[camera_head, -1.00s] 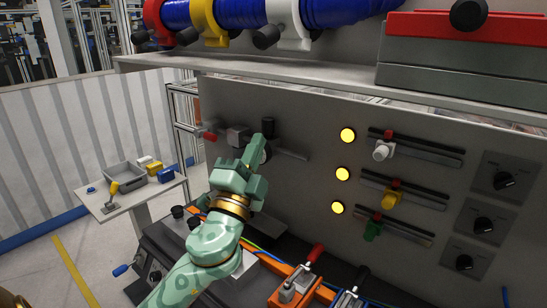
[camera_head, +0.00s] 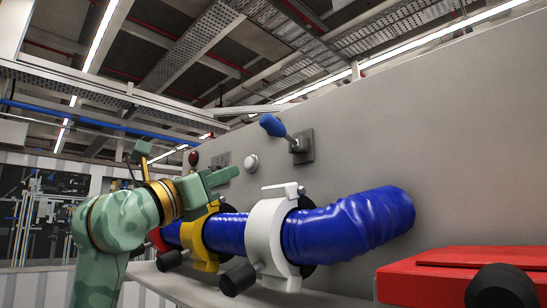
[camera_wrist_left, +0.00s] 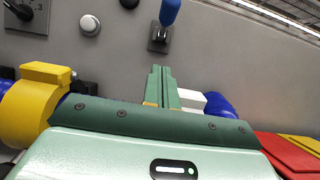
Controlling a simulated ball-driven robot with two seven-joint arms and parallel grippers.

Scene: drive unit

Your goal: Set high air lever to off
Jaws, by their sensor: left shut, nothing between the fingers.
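A lever with a blue handle (camera_head: 272,125) stands out from a grey base plate (camera_head: 305,147) on the upper grey wall. Its handle tilts up and to the left in the head view. The left wrist view also shows the blue handle (camera_wrist_left: 170,12) above its plate (camera_wrist_left: 158,40). A second lever with a dark red knob (camera_head: 193,158) sits farther left on the wall. No readable label tells which lever is which. My left gripper (camera_head: 236,173) is shut and empty, below and left of the blue lever, apart from it. Its fingers (camera_wrist_left: 160,70) point toward the wall below the plate.
A round white button (camera_head: 251,163) sits between the levers. Below, a thick blue hose (camera_head: 350,228) runs through a white clamp (camera_head: 268,235) and a yellow clamp (camera_head: 197,240), close under my gripper. A red box (camera_head: 440,262) stands at lower right. The wall above is clear.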

